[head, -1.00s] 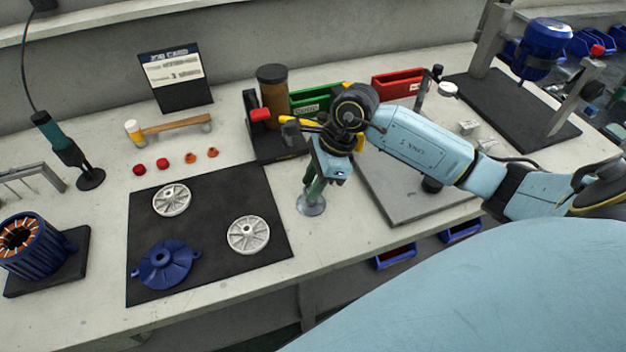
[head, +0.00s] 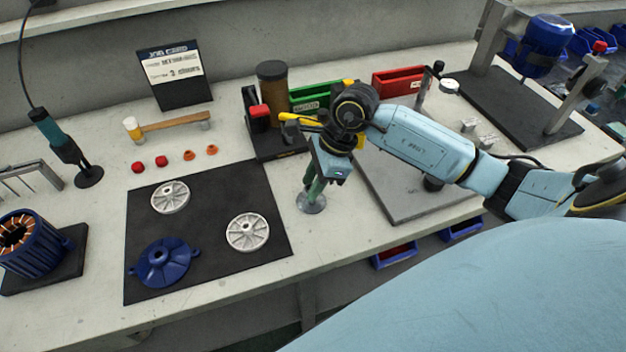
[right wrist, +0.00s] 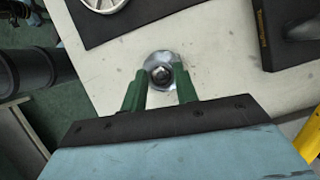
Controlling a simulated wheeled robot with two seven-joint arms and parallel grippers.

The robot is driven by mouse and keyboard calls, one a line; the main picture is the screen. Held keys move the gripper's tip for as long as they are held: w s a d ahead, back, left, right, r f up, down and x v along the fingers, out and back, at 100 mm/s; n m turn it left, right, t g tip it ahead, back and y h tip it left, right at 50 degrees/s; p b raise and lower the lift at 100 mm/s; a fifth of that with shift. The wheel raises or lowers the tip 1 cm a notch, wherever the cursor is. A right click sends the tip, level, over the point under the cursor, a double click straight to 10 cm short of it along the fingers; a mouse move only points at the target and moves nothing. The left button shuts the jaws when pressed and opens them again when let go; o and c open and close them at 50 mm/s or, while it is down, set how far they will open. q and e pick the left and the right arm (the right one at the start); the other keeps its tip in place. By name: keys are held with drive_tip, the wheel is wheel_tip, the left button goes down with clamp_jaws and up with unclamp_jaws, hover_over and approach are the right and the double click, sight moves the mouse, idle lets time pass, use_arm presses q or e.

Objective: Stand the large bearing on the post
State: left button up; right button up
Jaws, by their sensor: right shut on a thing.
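My right gripper (head: 310,192) points down at the round metal base of the post (head: 312,205), near the table's front edge. Its green fingers also show in the right wrist view (right wrist: 161,88), a small gap apart. Between their tips is a small grey metal ring with a bright centre, which looks like the large bearing (right wrist: 161,75), over the shiny round base. The gripper is shut on it. The fingers hide much of the post, and I cannot tell whether the bearing is seated on it. My left gripper is not in view.
A black mat (head: 210,270) to the left holds two silver wheels (head: 248,232) and a blue flanged cover (head: 163,263). A grey plate (head: 400,205) lies to the right. A black stand (head: 280,145) and a green bin (head: 318,95) are behind the gripper.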

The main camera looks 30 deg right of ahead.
drive_tip(key=shift+f+b, duration=0.25)
drive_tip(key=shift+b, duration=0.05)
drive_tip(key=o, duration=1.2)
drive_tip(key=shift+c, duration=0.2)
drive_tip(key=shift+r, duration=0.1)
drive_tip(key=shift+r+p, duration=1.95)
drive_tip(key=shift+r, duration=1.05)
drive_tip(key=shift+s+f, duration=0.1)
